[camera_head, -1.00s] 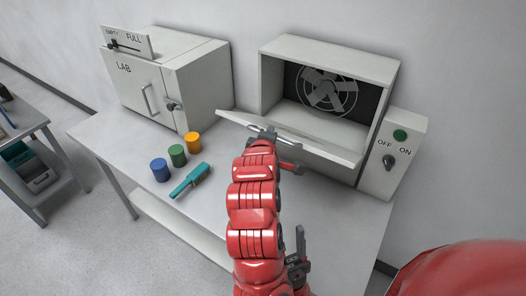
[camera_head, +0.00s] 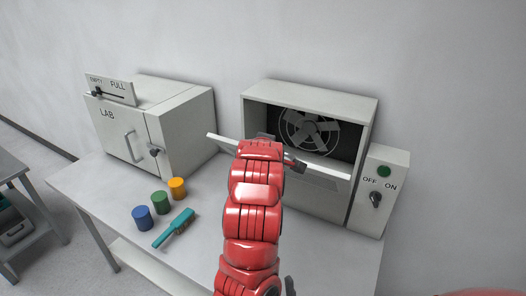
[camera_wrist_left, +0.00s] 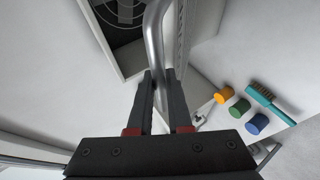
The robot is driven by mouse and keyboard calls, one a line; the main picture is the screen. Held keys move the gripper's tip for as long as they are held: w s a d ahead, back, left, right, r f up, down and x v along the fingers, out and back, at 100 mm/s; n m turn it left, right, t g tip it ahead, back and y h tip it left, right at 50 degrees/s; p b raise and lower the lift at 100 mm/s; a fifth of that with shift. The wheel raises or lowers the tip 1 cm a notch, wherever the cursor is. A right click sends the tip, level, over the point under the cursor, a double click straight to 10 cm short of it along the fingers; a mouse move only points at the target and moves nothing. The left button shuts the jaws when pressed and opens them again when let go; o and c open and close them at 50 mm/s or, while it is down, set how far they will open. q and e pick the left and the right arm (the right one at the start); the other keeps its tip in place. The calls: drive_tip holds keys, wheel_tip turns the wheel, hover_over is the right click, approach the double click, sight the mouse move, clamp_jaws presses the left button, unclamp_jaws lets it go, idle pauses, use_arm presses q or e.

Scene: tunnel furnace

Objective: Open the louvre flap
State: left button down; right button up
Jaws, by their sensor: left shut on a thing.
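The louvre flap (camera_head: 222,140) is a pale panel slanting out in front of the open fan box (camera_head: 305,95) in the head view. The opening shows above it, with the fan (camera_head: 309,131) inside; the flap's hinge line is hidden. A grey metal bar handle (camera_wrist_left: 154,35) shows in the left wrist view. My left gripper (camera_wrist_left: 160,80) is shut on this bar, one dark finger on each side. In the head view my red left arm covers the gripper and the flap's middle. My right gripper is out of view.
A switch box (camera_head: 378,195) with a green button and OFF/ON knob stands right of the fan box. A LAB cabinet (camera_head: 180,130) stands left. Blue (camera_head: 142,217), green (camera_head: 160,200) and orange (camera_head: 177,188) cylinders and a teal brush (camera_head: 174,228) lie on the table's left part.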

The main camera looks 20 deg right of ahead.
use_arm(q)
drive_tip(key=c, duration=0.8)
unclamp_jaws()
drive_tip(key=shift+c, duration=0.2)
drive_tip(key=b+v, duration=0.5)
drive_tip(key=v, duration=1.2)
drive_tip(key=shift+s, duration=0.15)
drive_tip(key=shift+a, duration=0.1)
